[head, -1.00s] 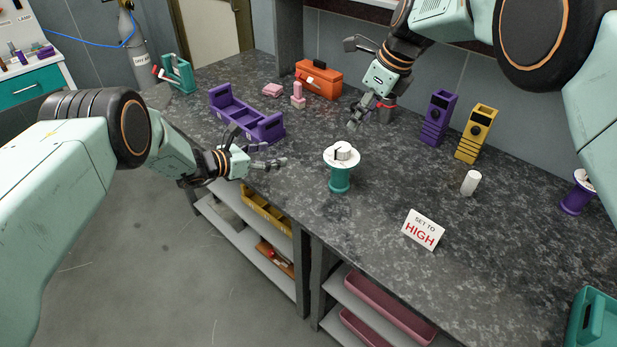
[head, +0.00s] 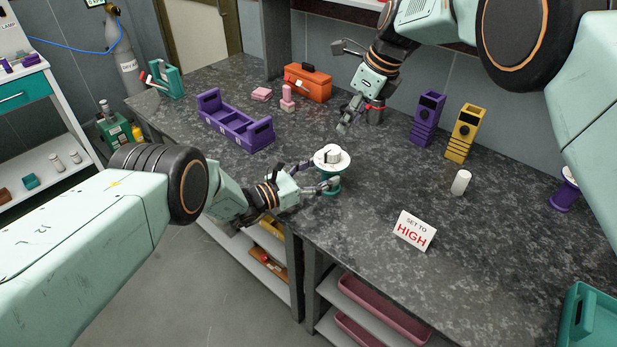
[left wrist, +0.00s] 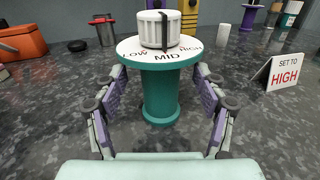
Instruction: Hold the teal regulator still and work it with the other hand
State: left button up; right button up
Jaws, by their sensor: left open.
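The teal regulator (head: 331,189) stands upright on the dark counter, with a white dial plate and a ribbed white knob (head: 333,154) on top. In the left wrist view the plate (left wrist: 158,55) reads LOW, MID and HIGH, and the knob's dark line faces roughly MID. My left gripper (head: 322,176) is open, its fingers on either side of the teal stem (left wrist: 161,97) with gaps visible. My right gripper (head: 347,120) hangs above the counter behind the regulator, apart from it; its finger opening is unclear. A sign (head: 414,231) reads "SET TO HIGH".
A white cylinder (head: 461,182) stands to the right of the regulator. Purple (head: 428,119) and yellow (head: 463,134) holders stand at the back right. A purple tray (head: 236,123), an orange toolbox (head: 307,83) and a red-topped canister (head: 375,112) are at the left and back.

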pick_arm(q)
jog(key=shift+x, duration=0.95)
jog(key=shift+s, duration=0.1)
jog(key=c, duration=1.4)
jog(key=shift+c, duration=0.3)
